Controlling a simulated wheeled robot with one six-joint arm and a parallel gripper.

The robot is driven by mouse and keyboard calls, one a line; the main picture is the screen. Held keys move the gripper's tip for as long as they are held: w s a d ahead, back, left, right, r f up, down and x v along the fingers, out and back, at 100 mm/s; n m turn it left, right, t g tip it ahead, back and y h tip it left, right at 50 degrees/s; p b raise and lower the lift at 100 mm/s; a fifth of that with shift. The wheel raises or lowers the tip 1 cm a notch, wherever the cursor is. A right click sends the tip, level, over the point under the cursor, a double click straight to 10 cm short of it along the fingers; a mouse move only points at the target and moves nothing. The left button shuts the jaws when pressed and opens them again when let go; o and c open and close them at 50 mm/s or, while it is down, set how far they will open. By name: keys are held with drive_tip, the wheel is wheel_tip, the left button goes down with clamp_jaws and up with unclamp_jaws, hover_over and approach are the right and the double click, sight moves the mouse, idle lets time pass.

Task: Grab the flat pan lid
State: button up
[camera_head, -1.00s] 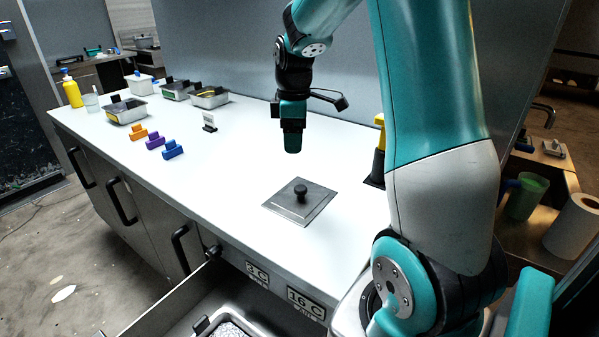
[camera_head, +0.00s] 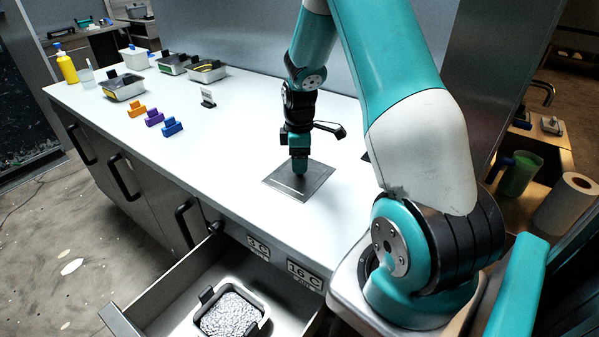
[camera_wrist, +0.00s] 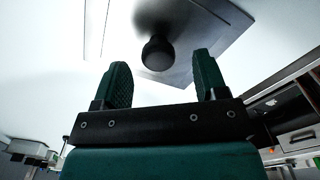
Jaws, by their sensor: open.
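The flat pan lid is a square grey metal plate (camera_head: 317,178) lying on the white counter in the head view. It also shows in the wrist view (camera_wrist: 215,30), with its round black knob (camera_wrist: 157,53). My gripper (camera_head: 299,170) is over the middle of the lid and hides the knob in the head view. In the wrist view my gripper (camera_wrist: 163,80) is open. The knob shows between and just beyond the two green fingers. I cannot tell whether a finger touches it.
An open drawer (camera_head: 172,292) with a metal container (camera_head: 232,314) of grainy grey contents juts out below the counter (camera_head: 235,130). Orange (camera_head: 136,110), purple (camera_head: 154,118) and blue (camera_head: 172,126) pieces stand to the left. The counter around the lid is clear.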

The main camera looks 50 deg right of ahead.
drive_tip(key=shift+w+f+p, duration=0.1)
drive_tip(key=shift+f+p, duration=0.2)
drive_tip(key=shift+f, duration=1.5)
drive_tip(key=c, duration=1.1)
drive_tip(key=shift+r, duration=0.15)
